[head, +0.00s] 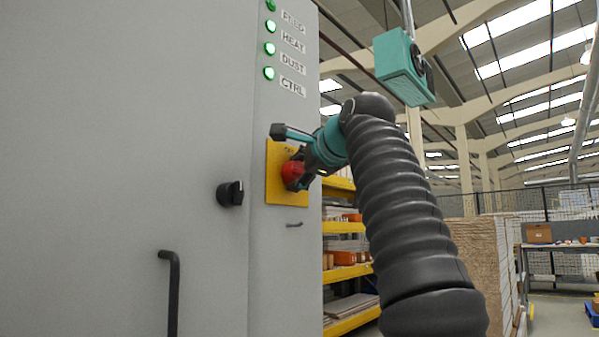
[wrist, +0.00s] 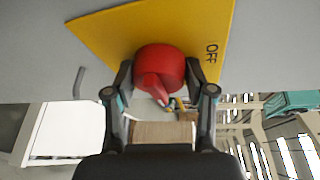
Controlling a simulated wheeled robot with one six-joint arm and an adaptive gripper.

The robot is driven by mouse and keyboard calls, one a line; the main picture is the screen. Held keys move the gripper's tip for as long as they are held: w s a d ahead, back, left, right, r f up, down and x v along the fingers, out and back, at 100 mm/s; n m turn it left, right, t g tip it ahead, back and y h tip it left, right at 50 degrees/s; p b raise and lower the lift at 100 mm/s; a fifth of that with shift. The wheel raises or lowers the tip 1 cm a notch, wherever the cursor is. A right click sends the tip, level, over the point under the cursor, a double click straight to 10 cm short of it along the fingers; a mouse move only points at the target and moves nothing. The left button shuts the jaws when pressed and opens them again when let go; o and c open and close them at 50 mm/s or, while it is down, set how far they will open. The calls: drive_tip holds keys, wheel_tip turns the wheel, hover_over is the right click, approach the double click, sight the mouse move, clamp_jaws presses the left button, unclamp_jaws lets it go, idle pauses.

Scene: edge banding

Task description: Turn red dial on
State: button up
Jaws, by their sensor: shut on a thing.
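The red dial (head: 292,171) sits on a yellow plate (head: 272,185) on the grey cabinet's narrow panel. In the wrist view the red dial (wrist: 158,66) shows with its raised grip pointing down in the picture, and the yellow plate (wrist: 112,30) has the word OFF to the dial's right. My gripper (head: 300,172) is at the dial in the head view. In the wrist view my gripper (wrist: 160,75) has one finger on each side of the dial, shut on it. Any ON mark is not readable.
The grey cabinet (head: 130,120) fills the left. It bears a black knob (head: 231,193), a black handle (head: 172,285) and lit green lamps (head: 269,48) above the plate. A teal box (head: 402,68) hangs at upper right. Shelves (head: 345,258) stand behind my arm.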

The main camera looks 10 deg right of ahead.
drive_tip(key=o, duration=1.1)
drive_tip(key=shift+w, duration=0.1)
drive_tip(key=shift+o, duration=0.2)
drive_tip(key=v, duration=1.2)
